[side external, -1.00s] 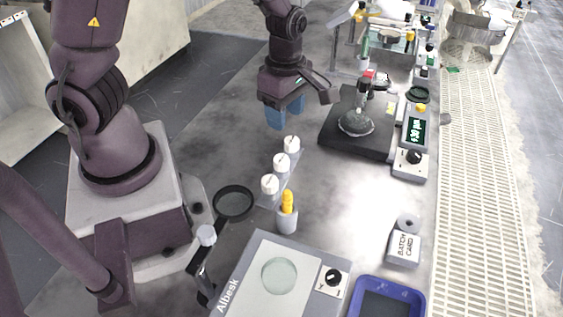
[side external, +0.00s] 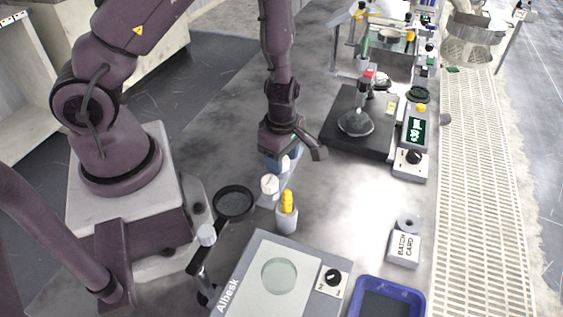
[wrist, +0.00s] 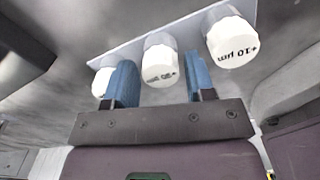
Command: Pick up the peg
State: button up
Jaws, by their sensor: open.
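Several white round-topped pegs stand in a row on a narrow grey rack (wrist: 195,33). In the wrist view, the middle peg (wrist: 160,60) appears between my two blue fingertips, the right peg (wrist: 231,42) reads "+10 µm", and the left peg (wrist: 100,82) is partly behind the left finger. The marking on the middle peg is hard to read. My gripper (wrist: 161,80) is open, its fingers apart with nothing visibly clamped. In the side view, my gripper (side external: 275,160) is over the rack and hides its far part; the nearest peg (side external: 269,187) shows in front.
A yellow-topped bottle (side external: 287,206) in a grey cup stands just in front of the rack. A black stand base (side external: 345,142) is behind right. Open table lies to the right.

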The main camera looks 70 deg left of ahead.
jog(key=shift+f, duration=0.3)
jog(key=c, duration=0.7)
jog(key=shift+r, duration=0.1)
notch_tip(320, 180, up, 9)
jog(key=shift+d+r, duration=0.1)
jog(key=shift+d, duration=0.05)
jog(key=shift+s+d, duration=0.15)
jog(key=w+d+m, duration=0.6)
jog(key=w+d, duration=0.2)
jog(key=d, duration=0.3)
jog(key=w+d+m, duration=0.6)
jog(key=w+d, duration=0.3)
jog(key=d, duration=0.3)
